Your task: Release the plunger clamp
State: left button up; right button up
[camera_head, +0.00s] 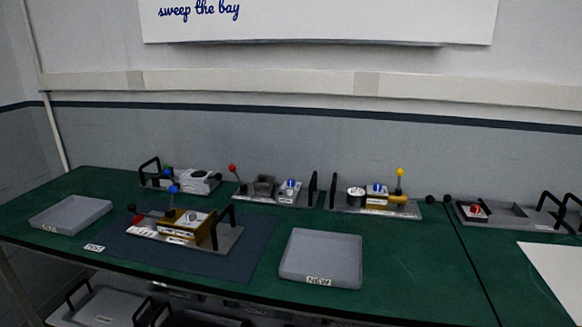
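A fixture plate (228,238) lies on the dark mat (200,263) at the front left of the green table. Neither of my grippers is in view.
A grey tray (106,207) stands at the left, and a grey tray labelled NEW (357,262) stands right of the mat. Several other fixtures line the back, including one with a yellow ball lever (399,172). Bare green tabletop (410,265) lies right of the NEW tray.

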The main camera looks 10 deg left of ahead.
aim_at(173, 189)
jog(key=i+j, duration=0.1)
jog(key=j, duration=0.3)
jog(key=i+j+u, duration=0.15)
jog(key=j, duration=0.7)
jog(key=i+j+u, duration=0.1)
jog(key=j, duration=0.3)
jog(key=i+j, duration=0.2)
jog(key=j, duration=0.2)
jog(key=i+j+u, duration=0.15)
jog(key=j, duration=0.25)
